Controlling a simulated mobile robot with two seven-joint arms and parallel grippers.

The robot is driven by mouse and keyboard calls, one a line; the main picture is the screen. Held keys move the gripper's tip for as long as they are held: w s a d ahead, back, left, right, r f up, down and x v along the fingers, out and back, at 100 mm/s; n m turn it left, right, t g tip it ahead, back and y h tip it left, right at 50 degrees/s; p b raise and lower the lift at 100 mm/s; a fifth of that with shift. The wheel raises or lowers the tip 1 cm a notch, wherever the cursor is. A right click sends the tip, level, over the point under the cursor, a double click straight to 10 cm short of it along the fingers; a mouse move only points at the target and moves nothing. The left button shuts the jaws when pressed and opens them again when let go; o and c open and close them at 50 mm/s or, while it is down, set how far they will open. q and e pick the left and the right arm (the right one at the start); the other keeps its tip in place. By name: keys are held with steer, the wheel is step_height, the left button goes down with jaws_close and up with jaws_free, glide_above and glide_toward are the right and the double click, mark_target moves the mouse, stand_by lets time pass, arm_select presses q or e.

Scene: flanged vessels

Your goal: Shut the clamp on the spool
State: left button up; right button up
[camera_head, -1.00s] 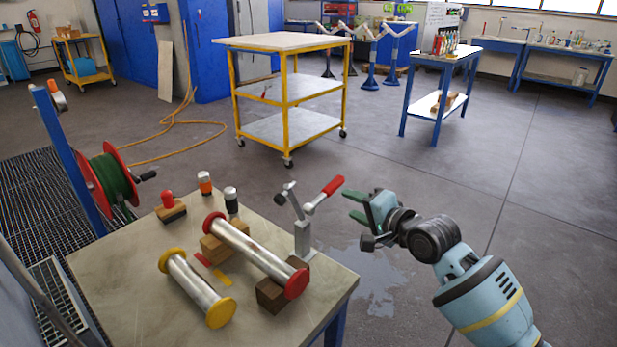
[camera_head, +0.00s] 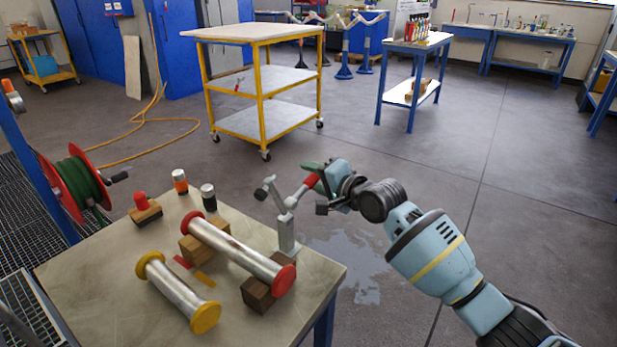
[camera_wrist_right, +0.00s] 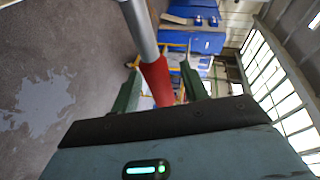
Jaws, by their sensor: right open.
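The clamp (camera_head: 286,228) stands upright at the table's right edge, beside the red-flanged end of a metal spool (camera_head: 236,248). Its holding arm is raised off the spool, and its red handle (camera_head: 312,180) slants up to the right. The spool rests across two wooden blocks. My right gripper (camera_head: 318,177) is open at the handle's end. In the right wrist view the red handle (camera_wrist_right: 158,82) lies between the green fingers (camera_wrist_right: 159,90), with gaps visible at the tips. Whether either finger touches it is unclear. My left gripper is not in view.
A yellow-flanged spool (camera_head: 178,292) lies at the table's (camera_head: 85,290) front. A red-handled stamp-like block (camera_head: 144,210) and two small bottles (camera_head: 208,197) stand behind. A hose reel (camera_head: 75,185) is left. The yellow cart (camera_head: 262,100) stands farther back; floor right of the table is open.

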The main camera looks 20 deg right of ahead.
steer(key=shift+x, duration=1)
jaws_close()
